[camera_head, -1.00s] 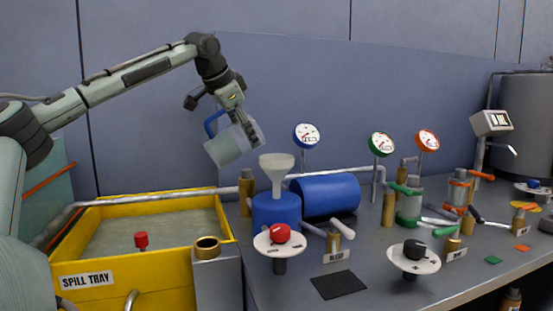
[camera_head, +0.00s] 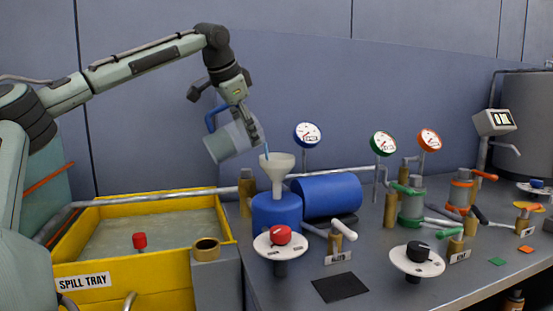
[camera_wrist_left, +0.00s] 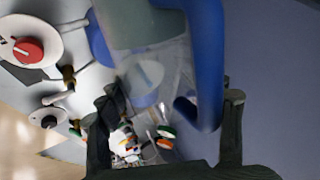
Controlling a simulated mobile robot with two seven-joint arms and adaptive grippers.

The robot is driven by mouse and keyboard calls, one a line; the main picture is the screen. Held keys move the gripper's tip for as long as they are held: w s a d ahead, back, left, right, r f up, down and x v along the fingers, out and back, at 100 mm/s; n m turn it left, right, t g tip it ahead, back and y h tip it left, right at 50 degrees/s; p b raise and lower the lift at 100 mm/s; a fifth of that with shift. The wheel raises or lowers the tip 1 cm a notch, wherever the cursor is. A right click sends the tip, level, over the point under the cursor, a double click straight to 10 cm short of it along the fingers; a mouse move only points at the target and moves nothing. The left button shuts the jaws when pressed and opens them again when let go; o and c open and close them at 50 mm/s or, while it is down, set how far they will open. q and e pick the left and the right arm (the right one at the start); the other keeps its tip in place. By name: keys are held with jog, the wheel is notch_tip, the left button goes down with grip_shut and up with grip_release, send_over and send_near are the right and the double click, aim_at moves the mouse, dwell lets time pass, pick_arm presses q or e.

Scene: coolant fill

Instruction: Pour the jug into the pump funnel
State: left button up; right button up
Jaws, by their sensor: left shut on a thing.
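The jug (camera_head: 230,141) is clear grey with a blue handle, tilted with its mouth toward the lower right. My left gripper (camera_head: 234,103) is shut on the jug and holds it above and left of the funnel. The pale pump funnel (camera_head: 276,169) stands upright on the blue pump (camera_head: 276,211). A thin blue stream (camera_head: 265,146) runs from the jug's lip down toward the funnel's mouth. In the left wrist view, the jug (camera_wrist_left: 145,25) and its blue handle (camera_wrist_left: 207,60) fill the upper middle, between the dark fingers. My right gripper is not in view.
The yellow spill tray (camera_head: 130,285) lies left of the pump, below the jug. A red dial (camera_head: 281,235) stands in front of the pump. A blue gauge (camera_head: 307,135) rises behind the funnel, and several valves and pipes crowd the right side.

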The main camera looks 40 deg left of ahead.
pick_arm(q)
jog(key=shift+w+d+r+g, duration=0.1)
jog(key=shift+w+r+g, duration=0.05)
jog(key=shift+r+g, duration=0.25)
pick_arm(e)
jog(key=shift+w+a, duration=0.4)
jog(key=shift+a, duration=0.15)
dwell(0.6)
pick_arm(q)
jog(key=shift+f, duration=0.1)
